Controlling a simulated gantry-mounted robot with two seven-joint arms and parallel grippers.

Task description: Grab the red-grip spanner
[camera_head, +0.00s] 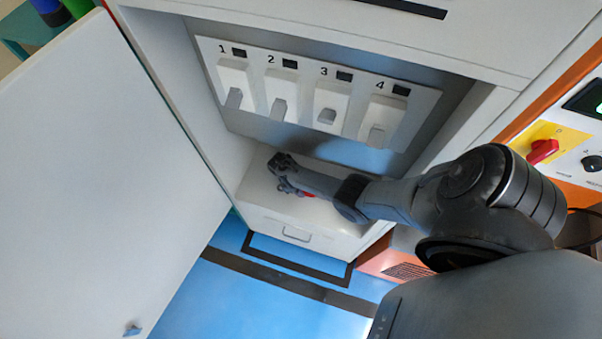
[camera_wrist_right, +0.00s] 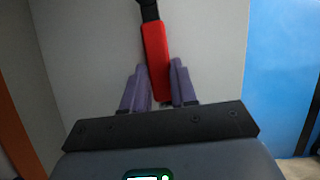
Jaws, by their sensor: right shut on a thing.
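The red-grip spanner (camera_wrist_right: 155,60) shows in the right wrist view, with a red grip and a dark metal end at the top of the picture. Its grip lies between the two purple-grey fingers of my right gripper (camera_wrist_right: 158,88), which is shut on it. In the head view my right gripper (camera_head: 281,175) is over the white shelf at the bottom of the open cabinet. A bit of the red grip (camera_head: 308,194) shows beside it there; the rest of the spanner is hidden by my arm and gripper. My left gripper is not in view.
The white shelf (camera_head: 262,200) has a drawer front with a handle (camera_head: 297,234) below it. Behind are numbered switches 1 to 4 on a panel (camera_head: 232,80). The open white door (camera_head: 90,180) stands at left. A red rotary switch (camera_head: 542,151) is at right.

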